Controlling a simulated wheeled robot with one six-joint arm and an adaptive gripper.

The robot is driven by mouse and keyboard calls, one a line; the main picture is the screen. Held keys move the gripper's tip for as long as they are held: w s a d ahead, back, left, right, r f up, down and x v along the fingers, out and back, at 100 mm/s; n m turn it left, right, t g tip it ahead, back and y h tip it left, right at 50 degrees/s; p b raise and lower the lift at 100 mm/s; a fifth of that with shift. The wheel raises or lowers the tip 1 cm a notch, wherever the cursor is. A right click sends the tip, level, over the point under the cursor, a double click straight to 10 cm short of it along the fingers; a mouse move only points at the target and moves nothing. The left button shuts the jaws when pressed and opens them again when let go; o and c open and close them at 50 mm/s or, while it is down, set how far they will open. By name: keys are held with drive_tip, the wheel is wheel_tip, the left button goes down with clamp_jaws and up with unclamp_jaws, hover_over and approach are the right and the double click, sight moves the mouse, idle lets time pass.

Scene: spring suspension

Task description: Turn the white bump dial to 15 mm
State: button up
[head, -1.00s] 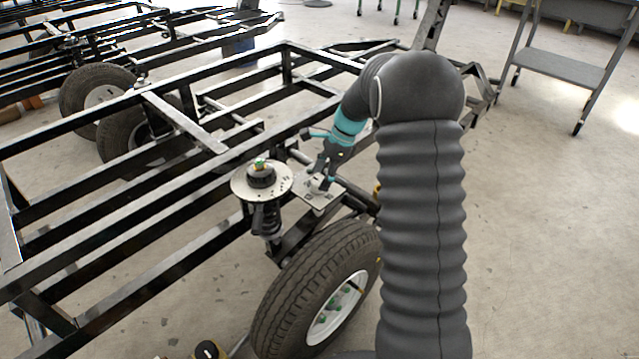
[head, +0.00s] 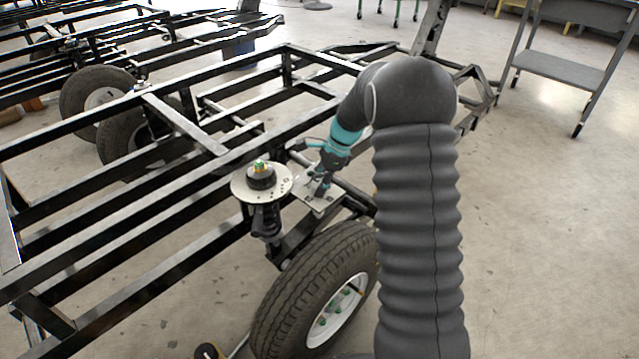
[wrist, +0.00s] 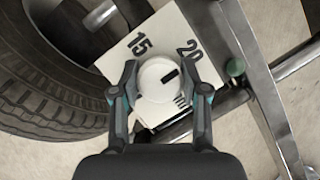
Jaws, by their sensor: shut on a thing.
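The white dial (wrist: 153,84) is a round knob with a short black mark on its right side. The mark points to the right and slightly up, on the side of the 20 rather than the 15. The dial sits on a white plate (wrist: 120,67) printed with 15 and 20. Another marking below right is partly hidden. My gripper (wrist: 163,88) is shut on the dial, one finger on each side. In the head view my gripper (head: 319,190) is down at the plate (head: 313,204), and the dial is hidden there.
A round metal disc with a black knob (head: 261,177) tops the spring just left of the plate. A tyre (head: 312,285) stands below it. Black frame rails (head: 200,215) run on the left. A grey cart (head: 565,75) stands far right, with open floor before it.

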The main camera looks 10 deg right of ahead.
drive_tip(key=shift+r, duration=0.1)
drive_tip(key=n+g+p, duration=0.1)
drive_tip(key=n+p, duration=0.2)
drive_tip(key=shift+w+r, duration=0.1)
drive_tip(key=n+g+p, duration=0.1)
drive_tip(key=n, duration=0.1)
drive_tip(key=n+g+h+p, duration=0.1)
drive_tip(key=n+p, duration=0.1)
drive_tip(key=n, duration=0.1)
drive_tip(key=shift+n, duration=0.3)
drive_tip(key=n+g+h+p, duration=0.1)
drive_tip(key=n+p, duration=0.1)
drive_tip(key=n, duration=0.2)
drive_tip(key=shift+h, duration=0.4)
drive_tip(key=n, duration=0.2)
drive_tip(key=n+h, duration=0.1)
drive_tip(key=n, duration=0.2)
drive_tip(key=shift+w+h+p, duration=0.1)
drive_tip(key=shift+h+p, duration=0.2)
drive_tip(key=shift+p, duration=0.05)
drive_tip(key=o, duration=1.1)
drive_tip(key=shift+f, duration=0.2)
drive_tip(key=shift+o, duration=0.2)
